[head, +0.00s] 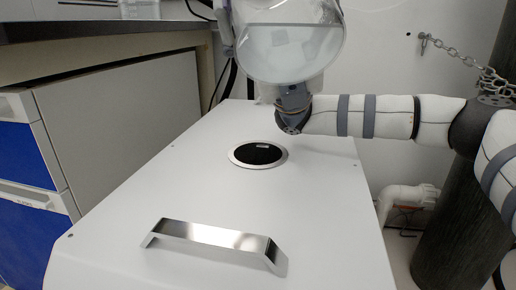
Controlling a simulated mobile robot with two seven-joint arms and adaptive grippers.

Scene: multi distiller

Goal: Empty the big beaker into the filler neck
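The big beaker (287,45) is a clear, wide vessel at the top centre of the head view, cut off by the upper edge. It holds pale liquid and hangs in the air above the back of the white housing. My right arm comes in from the right, and its gripper (292,92) is just below the beaker and holds it. The fingers are mostly hidden by the beaker. The filler neck (257,154) is a round black opening with a silver rim in the housing's top, below and slightly left of the beaker. My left gripper is not in view.
The white housing (200,195) has a shiny metal handle (215,236) near its front. A bench (110,28) with blue drawers (22,155) stands at left. A white pipe (408,195), a chain (460,52) and a dark cylinder (450,235) are at right.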

